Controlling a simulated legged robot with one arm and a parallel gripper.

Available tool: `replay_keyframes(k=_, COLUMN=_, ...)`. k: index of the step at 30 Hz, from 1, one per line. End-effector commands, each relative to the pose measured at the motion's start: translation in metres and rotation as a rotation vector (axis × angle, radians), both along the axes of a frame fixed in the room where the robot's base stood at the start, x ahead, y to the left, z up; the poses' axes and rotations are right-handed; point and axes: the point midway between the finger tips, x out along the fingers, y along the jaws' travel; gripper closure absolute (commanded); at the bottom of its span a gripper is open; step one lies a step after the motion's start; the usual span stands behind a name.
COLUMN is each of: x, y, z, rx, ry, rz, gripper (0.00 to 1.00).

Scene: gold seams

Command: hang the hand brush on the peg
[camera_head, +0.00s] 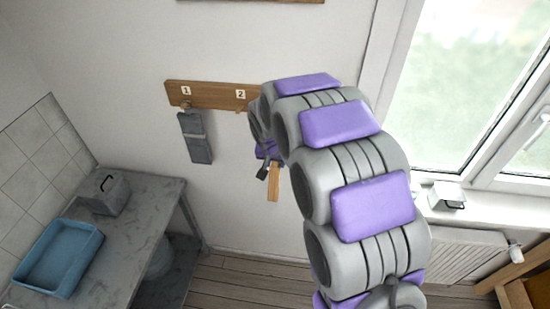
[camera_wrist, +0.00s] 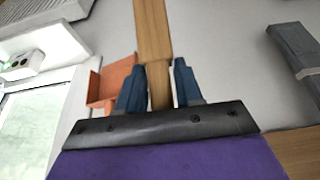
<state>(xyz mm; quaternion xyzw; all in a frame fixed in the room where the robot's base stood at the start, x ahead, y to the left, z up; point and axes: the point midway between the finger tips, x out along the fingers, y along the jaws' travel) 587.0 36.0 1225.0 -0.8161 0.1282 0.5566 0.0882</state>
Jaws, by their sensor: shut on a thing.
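My gripper (camera_wrist: 158,75) is shut on the wooden handle of the hand brush (camera_wrist: 152,30), which lies between the two blue-grey fingers in the wrist view. In the head view the brush's wooden part (camera_head: 273,182) points down below my gripper (camera_head: 266,160), in front of the wall. The wooden peg board (camera_head: 213,96) is on the wall, with labels 1 and 2. Its right end is hidden behind my arm. Near label 2 a peg (camera_head: 238,110) shows only faintly. I cannot tell the gap between brush and board. The bristles are not clearly visible.
A grey flat tool (camera_head: 195,137) hangs below label 1; it also shows in the wrist view (camera_wrist: 296,52). A grey table (camera_head: 150,205) at left carries a blue tray (camera_head: 60,257) and a grey box (camera_head: 104,192). A window and sill (camera_head: 485,215) are at right.

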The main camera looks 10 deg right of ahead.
Motion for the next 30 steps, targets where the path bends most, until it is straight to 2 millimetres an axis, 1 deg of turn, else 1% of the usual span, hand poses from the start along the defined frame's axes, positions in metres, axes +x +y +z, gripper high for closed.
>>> replay_keyframes(k=8, x=0.011, y=-0.004, z=-0.001, rx=-0.001, ry=0.001, rz=0.000, gripper=0.97)
replay_keyframes(k=30, x=0.048, y=-0.016, z=-0.004, rx=0.001, ry=0.002, rz=-0.003, gripper=0.97)
